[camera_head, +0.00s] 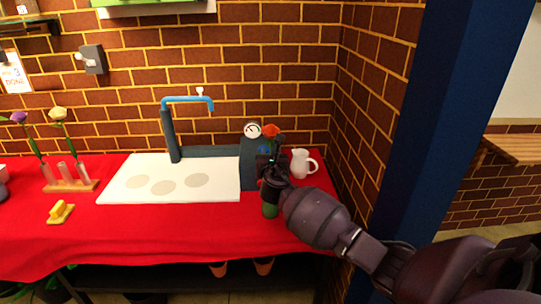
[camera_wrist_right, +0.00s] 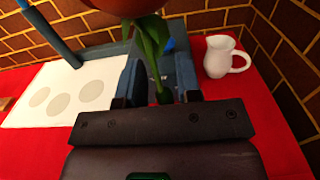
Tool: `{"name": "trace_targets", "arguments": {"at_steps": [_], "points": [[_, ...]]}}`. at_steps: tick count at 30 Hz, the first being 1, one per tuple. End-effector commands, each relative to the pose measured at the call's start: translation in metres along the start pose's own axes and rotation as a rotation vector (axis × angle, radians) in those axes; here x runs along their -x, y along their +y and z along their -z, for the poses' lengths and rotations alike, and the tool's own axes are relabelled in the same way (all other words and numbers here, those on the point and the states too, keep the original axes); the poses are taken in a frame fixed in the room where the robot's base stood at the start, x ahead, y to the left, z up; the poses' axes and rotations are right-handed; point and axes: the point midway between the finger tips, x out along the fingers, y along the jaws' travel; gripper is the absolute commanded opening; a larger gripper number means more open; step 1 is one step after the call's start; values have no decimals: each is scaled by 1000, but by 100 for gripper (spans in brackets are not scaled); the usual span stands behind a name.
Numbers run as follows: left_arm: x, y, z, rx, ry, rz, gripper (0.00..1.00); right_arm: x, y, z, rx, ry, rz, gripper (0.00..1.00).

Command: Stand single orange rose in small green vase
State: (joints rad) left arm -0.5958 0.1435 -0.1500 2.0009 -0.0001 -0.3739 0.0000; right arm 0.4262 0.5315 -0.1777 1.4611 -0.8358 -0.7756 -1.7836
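The single orange rose (camera_head: 271,131) stands upright at the back right of the red table, its bloom above my right gripper (camera_head: 270,165). In the right wrist view its green stem (camera_wrist_right: 160,88) runs down between the two fingers of my right gripper (camera_wrist_right: 160,85), with a gap showing on both sides. The gripper looks open around the stem. The small green vase (camera_head: 270,210) stands on the table directly below the gripper, partly covered by it. The stem's lower end and the vase mouth are hidden. My left gripper is out of view.
A white jug (camera_head: 300,164) stands close to the right of my right gripper, by the brick wall. A blue tap (camera_head: 170,135) rises behind a white board (camera_head: 135,178). A wooden rack (camera_head: 72,186) and yellow object (camera_head: 60,212) are at left. The table front is mostly clear.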

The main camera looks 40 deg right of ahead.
Motion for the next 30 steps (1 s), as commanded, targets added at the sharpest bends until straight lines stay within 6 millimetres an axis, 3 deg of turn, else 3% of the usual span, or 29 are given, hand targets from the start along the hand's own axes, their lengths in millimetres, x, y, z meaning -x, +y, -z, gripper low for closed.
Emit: {"name": "trace_targets", "arguments": {"at_steps": [11, 20, 30], "points": [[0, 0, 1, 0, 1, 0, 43, 0, 0, 0, 0, 0, 0, 36], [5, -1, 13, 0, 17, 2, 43, 47, 0, -2, -1, 0, -2, 36], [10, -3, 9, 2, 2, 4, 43, 98, 0, 0, 0, 0, -1, 36]]}}
